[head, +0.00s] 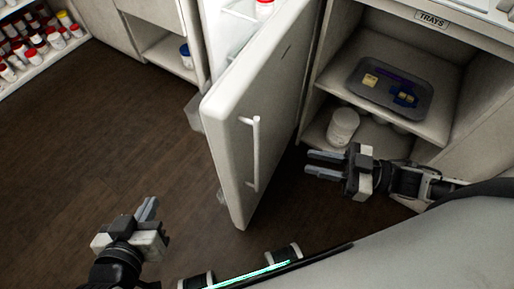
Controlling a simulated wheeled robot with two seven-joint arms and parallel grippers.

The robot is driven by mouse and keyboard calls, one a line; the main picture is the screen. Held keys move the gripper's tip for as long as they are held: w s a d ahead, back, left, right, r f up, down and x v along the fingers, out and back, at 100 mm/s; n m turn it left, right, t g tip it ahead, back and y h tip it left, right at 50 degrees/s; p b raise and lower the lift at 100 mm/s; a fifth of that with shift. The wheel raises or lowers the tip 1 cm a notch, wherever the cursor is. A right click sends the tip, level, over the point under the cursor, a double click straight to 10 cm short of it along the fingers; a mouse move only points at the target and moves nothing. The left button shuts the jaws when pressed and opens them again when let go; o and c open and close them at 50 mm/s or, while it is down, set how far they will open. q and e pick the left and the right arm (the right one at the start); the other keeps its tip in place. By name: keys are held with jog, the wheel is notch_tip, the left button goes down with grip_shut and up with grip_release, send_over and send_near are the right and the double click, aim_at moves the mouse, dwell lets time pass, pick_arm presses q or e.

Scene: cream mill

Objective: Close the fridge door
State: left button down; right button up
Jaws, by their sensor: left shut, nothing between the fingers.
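The white fridge door (265,95) stands wide open in the middle of the head view, its outer face with a vertical white handle (255,153) turned to the right. The fridge interior (232,30) shows behind it, partly hidden by the door. My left gripper (148,209) is shut and empty, low at the left, over the floor and apart from the door. My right gripper (308,163) is open and empty, to the right of the door and handle, with its fingers pointing left towards them. It touches neither.
At the right, an open cabinet holds a grey tray (362,98) with small items and a white jar (342,127) below, close to my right gripper. A shelf of red-capped and white jars (30,45) stands far left. The dark floor (100,135) left of the door is clear.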

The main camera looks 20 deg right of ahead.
aim_at(257, 150)
jog(key=x, duration=1.3)
jog(key=shift+w+a, duration=0.2)
jog(key=shift+a, duration=0.05)
grip_shut()
